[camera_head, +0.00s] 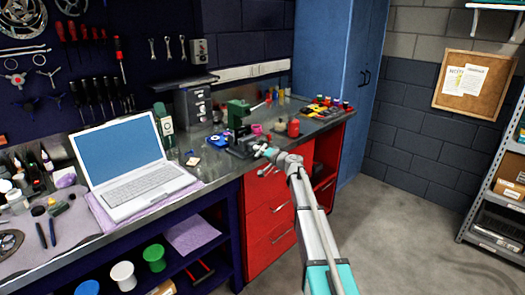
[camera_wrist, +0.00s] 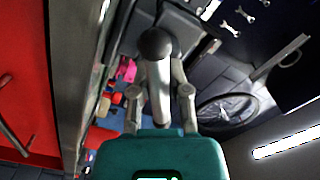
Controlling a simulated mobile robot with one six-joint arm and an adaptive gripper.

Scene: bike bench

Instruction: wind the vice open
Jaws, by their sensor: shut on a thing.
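My gripper (camera_head: 263,151) is at the vice's front, just past the bench edge. In the wrist view my gripper (camera_wrist: 160,92) has a finger on each side of a pale metal bar, which I take for the vice handle (camera_wrist: 157,75), and is shut on it. A dark round knob (camera_wrist: 154,43) tops this bar. The vice jaws are too small to tell how far apart they are.
A red drawer cabinet (camera_head: 268,225) is under the bench, close below my arm. An open laptop (camera_head: 128,160) sits to the left. A red can (camera_head: 293,128) and a tray of colourful items (camera_head: 325,108) stand to the right. The floor (camera_head: 400,235) at right is clear.

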